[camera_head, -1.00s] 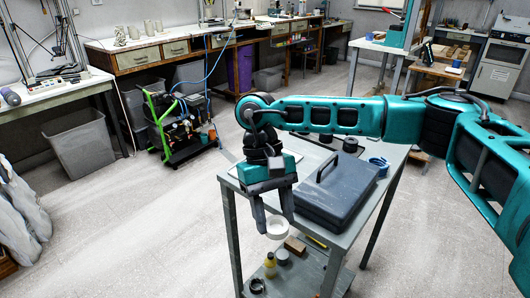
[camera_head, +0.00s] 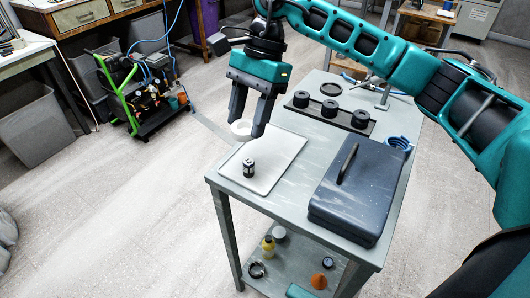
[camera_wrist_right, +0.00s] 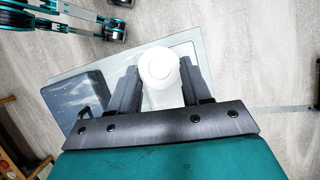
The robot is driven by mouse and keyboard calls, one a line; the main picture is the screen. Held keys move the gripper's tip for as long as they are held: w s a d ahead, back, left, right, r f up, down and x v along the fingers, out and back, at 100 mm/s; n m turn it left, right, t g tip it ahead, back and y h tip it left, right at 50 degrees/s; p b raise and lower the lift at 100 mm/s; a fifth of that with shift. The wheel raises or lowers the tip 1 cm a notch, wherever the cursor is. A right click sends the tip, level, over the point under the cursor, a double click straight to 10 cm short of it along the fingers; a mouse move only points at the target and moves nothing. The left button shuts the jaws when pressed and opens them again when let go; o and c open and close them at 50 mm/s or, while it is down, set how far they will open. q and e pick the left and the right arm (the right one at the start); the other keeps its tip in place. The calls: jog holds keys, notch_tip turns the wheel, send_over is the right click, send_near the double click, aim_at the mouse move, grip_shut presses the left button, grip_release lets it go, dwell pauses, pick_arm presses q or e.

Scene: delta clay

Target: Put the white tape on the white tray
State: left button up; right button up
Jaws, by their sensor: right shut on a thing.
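The white tape (camera_head: 241,128) is a small white roll held between the fingers of my right gripper (camera_head: 248,118). In the right wrist view the tape (camera_wrist_right: 159,67) sits between the two dark fingertips. The right gripper is shut on it, above the far left part of the table. The white tray (camera_head: 277,172) lies flat on the table, just below and nearer than the tape in the head view. A small black-and-silver cylinder (camera_head: 249,168) stands on the tray's left part.
A dark blue case (camera_head: 357,195) with a handle covers the right front of the grey table (camera_head: 292,217). A black rack with several black rolls (camera_head: 331,108) lies behind the tray. A blue roll (camera_head: 398,143) lies at the right edge. The tray's middle and right are clear.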

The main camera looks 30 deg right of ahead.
jog(key=w+d+r+m+t+h, duration=0.15)
jog(key=d+r+m+t, duration=0.45)
jog(key=m, duration=0.7)
jog(key=m+b, duration=0.2)
send_over(262, 157)
jog(key=s, duration=0.1)
jog(key=shift+g, duration=0.4)
jog(key=f, duration=1.3)
jog(key=shift+s+d+f, duration=0.15)
jog(key=shift+d+f, duration=0.05)
jog(key=shift+d, duration=0.2)
jog(key=shift+f, duration=0.55)
jog(key=shift+f+b, duration=0.5)
jog(key=shift+f, duration=1.5)
pick_arm(q)
jog(key=shift+w+d+f, duration=0.2)
jog(key=shift+d+f, duration=0.25)
jog(key=shift+f, duration=0.2)
